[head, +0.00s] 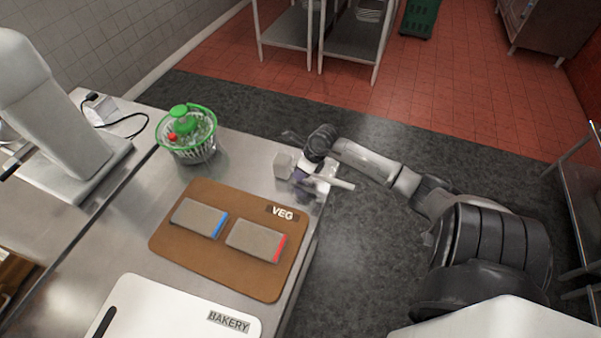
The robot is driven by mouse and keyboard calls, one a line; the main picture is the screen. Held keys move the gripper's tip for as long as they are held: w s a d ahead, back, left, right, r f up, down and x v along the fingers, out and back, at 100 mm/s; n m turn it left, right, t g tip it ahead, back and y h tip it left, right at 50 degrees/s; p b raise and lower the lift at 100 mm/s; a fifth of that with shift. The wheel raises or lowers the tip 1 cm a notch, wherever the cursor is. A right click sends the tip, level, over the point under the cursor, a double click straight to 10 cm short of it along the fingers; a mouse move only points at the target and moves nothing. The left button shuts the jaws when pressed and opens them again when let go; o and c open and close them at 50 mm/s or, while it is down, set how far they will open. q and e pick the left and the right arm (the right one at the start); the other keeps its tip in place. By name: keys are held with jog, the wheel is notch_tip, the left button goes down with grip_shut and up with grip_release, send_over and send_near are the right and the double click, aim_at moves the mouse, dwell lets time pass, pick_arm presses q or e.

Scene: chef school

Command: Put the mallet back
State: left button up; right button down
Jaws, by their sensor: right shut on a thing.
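My right gripper (301,177) is at the far right edge of the steel counter, reached from the right by my arm. It is shut on the mallet, whose pale handle (340,182) sticks out to the right past the counter edge. A pale block (283,164) is just left of the gripper; I cannot tell whether it is the mallet's head or a separate thing. The jaws themselves are small and partly hidden by the wrist. My left gripper is out of view.
A brown VEG board (195,258) bears two grey blocks, one blue-edged (199,217), one red-edged (256,240). A white BAKERY board (165,312) lies nearer. A green-topped basket (190,135) and a white appliance (50,110) stand left. Counter between basket and gripper is clear.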

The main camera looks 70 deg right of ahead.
jog(key=shift+f, duration=0.25)
jog(key=shift+f, duration=0.1)
jog(key=c, duration=1.1)
grip_release()
